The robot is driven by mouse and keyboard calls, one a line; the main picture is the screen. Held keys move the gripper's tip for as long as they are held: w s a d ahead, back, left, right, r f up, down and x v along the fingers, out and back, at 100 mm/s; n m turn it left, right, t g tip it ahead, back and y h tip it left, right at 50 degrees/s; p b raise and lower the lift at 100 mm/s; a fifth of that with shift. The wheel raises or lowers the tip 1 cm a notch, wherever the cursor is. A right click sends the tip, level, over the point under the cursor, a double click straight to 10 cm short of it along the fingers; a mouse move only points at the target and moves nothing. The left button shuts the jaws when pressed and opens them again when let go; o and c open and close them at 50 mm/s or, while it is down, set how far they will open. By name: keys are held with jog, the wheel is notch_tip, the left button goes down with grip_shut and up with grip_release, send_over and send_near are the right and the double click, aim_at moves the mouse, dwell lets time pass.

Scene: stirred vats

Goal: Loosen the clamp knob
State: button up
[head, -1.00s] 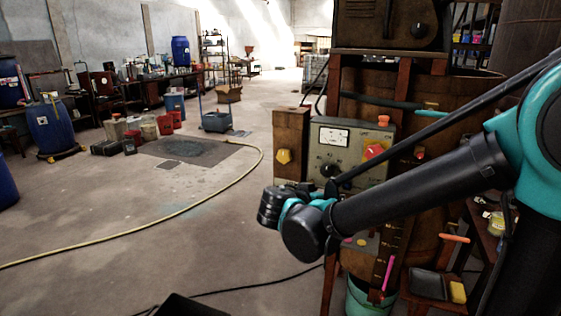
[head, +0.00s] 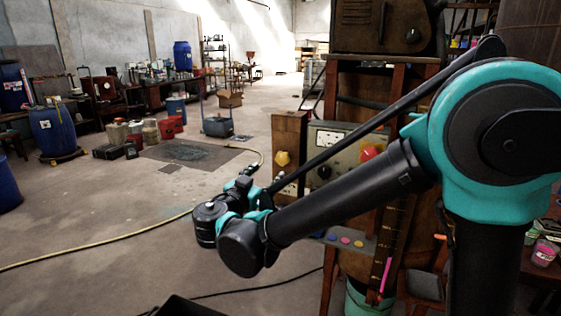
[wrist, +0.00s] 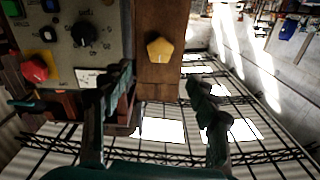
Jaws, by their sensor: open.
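The clamp knob appears to be the yellow, faceted knob on the front of a brown wooden post. It shows in the head view (head: 283,158) and in the upper middle of the wrist view (wrist: 160,50). My gripper (wrist: 160,75) is open and empty. Its two dark fingers stand apart on either side of the knob's line in the wrist picture, with the knob beyond the tips and not touched. In the head view my gripper (head: 243,187) is partly hidden by my wrist and lies left of and below the knob.
The wrist view is upside down. Beside the post is a control panel (head: 325,138) with a red button (wrist: 36,68) and a black dial (wrist: 84,35). A shelf with coloured buttons (head: 345,240) sits below. The floor to the left is open, crossed by a yellow hose (head: 110,240).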

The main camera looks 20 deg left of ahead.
aim_at(282, 159)
jog(key=w, duration=0.7)
jog(key=w+d, duration=0.1)
jog(key=w, duration=0.3)
jog(key=shift+s, duration=0.1)
jog(key=c, duration=1.2)
